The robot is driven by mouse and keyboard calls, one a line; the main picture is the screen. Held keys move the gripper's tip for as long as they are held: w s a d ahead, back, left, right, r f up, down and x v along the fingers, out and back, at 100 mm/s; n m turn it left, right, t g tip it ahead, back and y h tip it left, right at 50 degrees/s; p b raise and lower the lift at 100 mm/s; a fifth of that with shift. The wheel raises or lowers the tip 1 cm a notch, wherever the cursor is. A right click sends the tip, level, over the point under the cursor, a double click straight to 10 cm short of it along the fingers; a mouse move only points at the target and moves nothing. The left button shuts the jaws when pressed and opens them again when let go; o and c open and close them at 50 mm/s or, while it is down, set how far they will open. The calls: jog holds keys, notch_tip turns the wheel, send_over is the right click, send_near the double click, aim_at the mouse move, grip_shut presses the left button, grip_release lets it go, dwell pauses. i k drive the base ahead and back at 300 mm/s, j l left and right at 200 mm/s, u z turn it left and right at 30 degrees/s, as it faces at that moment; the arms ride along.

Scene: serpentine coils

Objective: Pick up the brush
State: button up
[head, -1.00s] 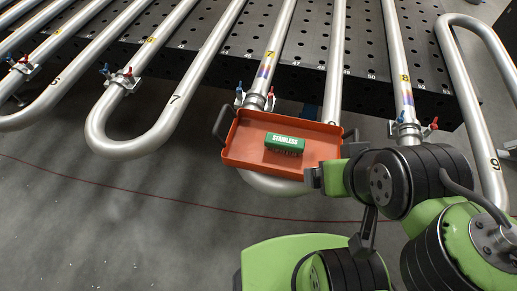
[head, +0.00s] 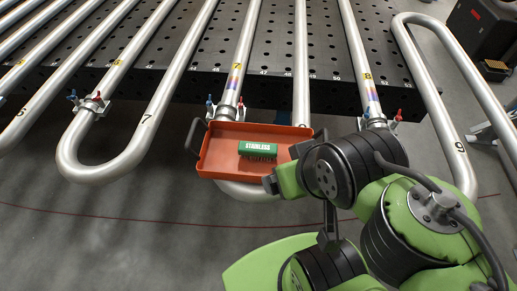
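The brush (head: 258,147) is a small green block marked "STAINLESS", with dark bristles below its near side. It lies near the middle of a shallow orange tray (head: 216,157). My gripper (head: 280,171) is at the tray's right side, right of and nearer than the brush. Dark gripper parts overlap the tray's right edge in the picture. The brush shows clear of them. My own arm hides most of the gripper, so its finger opening cannot be made out.
The tray has dark handles (head: 194,138) at its sides and sits over a pipe bend. Steel serpentine pipes (head: 165,90) with red and blue valves lie across a perforated black table (head: 275,50). Another pipe bend (head: 97,174) is to the left. Grey floor (head: 100,240) is open at lower left.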

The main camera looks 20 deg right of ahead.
aim_at(253, 150)
jog(key=z, duration=1)
jog(key=j+u, duration=0.25)
jog(key=j, duration=0.15)
jog(key=i+j+u, duration=0.2)
jog(key=j, duration=0.2)
jog(key=j+u, duration=0.25)
jog(key=j, duration=0.2)
jog(key=i, duration=0.05)
